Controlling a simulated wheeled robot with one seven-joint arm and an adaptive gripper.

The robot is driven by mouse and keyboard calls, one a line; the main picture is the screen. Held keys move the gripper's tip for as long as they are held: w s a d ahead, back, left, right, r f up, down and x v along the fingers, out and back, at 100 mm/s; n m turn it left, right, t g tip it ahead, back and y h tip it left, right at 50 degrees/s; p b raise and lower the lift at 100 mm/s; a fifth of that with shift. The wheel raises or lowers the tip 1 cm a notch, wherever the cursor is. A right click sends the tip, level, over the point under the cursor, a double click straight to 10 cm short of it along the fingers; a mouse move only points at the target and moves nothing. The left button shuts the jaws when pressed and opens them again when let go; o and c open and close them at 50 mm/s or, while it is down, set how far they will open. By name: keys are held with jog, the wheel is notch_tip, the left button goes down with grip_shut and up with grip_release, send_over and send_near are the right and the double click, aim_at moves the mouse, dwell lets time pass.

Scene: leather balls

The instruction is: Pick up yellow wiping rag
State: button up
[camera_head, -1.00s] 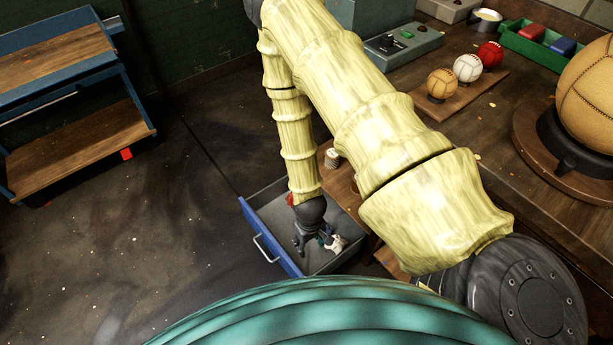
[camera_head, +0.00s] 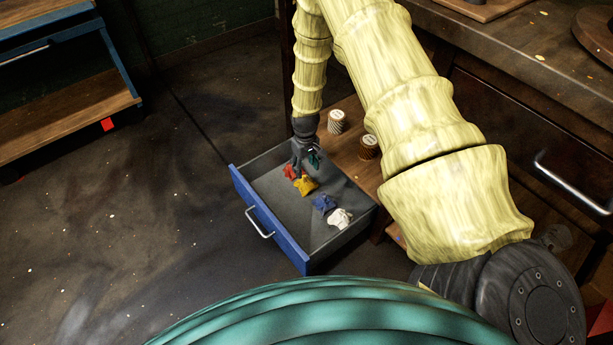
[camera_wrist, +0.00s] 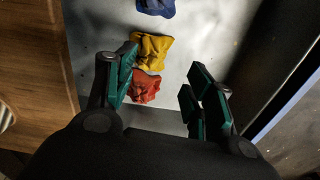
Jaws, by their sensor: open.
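The yellow wiping rag (camera_head: 306,186) lies crumpled on the floor of the open drawer (camera_head: 264,227), between a red rag (camera_head: 291,172) and a blue rag (camera_head: 325,204). In the wrist view the yellow rag (camera_wrist: 152,50) is ahead of the fingers, with the left finger overlapping its edge in the picture. The red rag (camera_wrist: 145,88) shows nearer, beside the left finger. My gripper (camera_head: 301,163) is over the far end of the drawer. In the wrist view my gripper (camera_wrist: 160,88) has its green-padded fingers apart with nothing held.
A white rag (camera_head: 340,218) lies at the drawer's near right end. Two round stacks, one white (camera_head: 337,121) and one brown (camera_head: 369,146), stand on the wooden shelf beside the drawer. Blue shelving (camera_head: 75,110) stands at left; the floor between is mostly clear.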

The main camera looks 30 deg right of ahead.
aim_at(306, 178)
jog(key=shift+w+d+f+b, duration=0.25)
jog(key=shift+w+d+b, duration=0.1)
jog(key=shift+w, duration=0.1)
jog(key=shift+w+d+f+b, duration=0.2)
jog(key=shift+w+d, duration=0.15)
jog(key=shift+w, duration=0.1)
jog(key=shift+w+d+f, duration=0.1)
jog(key=shift+d+f, duration=0.05)
jog(key=shift+f, duration=0.05)
notch_tip(306, 178, down, 5)
jog(key=shift+f+b, duration=0.1)
jog(key=shift+b, duration=1.15)
jog(key=shift+f+b, duration=1.65)
jog(key=shift+f, duration=0.9)
jog(key=shift+c, duration=0.3)
jog(key=c, duration=1)
